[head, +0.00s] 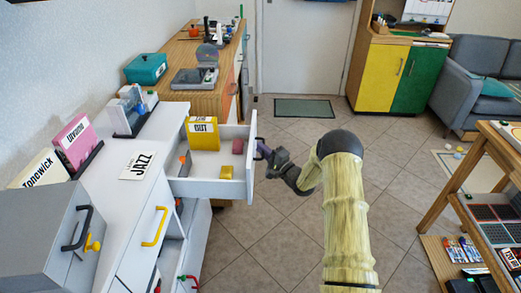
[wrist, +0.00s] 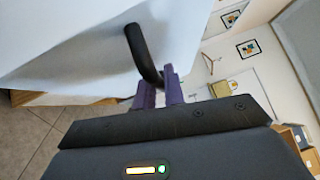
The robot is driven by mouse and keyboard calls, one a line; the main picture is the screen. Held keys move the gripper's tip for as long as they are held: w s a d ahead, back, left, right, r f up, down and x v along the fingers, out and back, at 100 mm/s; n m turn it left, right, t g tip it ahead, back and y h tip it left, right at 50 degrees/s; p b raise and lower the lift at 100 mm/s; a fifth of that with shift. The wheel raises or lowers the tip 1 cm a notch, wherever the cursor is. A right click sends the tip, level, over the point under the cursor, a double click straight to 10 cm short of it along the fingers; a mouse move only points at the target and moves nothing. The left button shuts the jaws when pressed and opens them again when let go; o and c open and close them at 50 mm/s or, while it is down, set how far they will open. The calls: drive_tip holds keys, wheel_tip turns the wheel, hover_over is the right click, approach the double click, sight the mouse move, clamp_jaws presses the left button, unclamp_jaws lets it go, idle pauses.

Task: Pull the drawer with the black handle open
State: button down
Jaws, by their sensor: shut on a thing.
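The white drawer (head: 250,160) stands pulled out from the white cabinet, its inside open to view. Its black handle (wrist: 140,45) is a curved bar in the wrist view. In the head view my gripper (head: 262,149) is at the outer face of the drawer front, and the handle is mostly hidden there. In the wrist view the purple fingers of my gripper (wrist: 160,92) are closed around one end of the handle.
The drawer holds a yellow box (head: 203,133), a dark pink block (head: 238,146) and a yellow block (head: 226,172). A yellow handle (head: 154,226) is on the cabinet nearer me. A grey box (head: 45,240) stands on top. The tiled floor (head: 270,225) right of the drawer is clear.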

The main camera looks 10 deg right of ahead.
drive_tip(key=shift+f, duration=0.15)
drive_tip(key=c, duration=1.8)
unclamp_jaws()
drive_tip(key=shift+o, duration=0.2)
drive_tip(key=v, duration=1.7)
drive_tip(key=shift+s+d+p, duration=0.15)
drive_tip(key=shift+s+p, duration=0.1)
drive_tip(key=shift+p, duration=0.2)
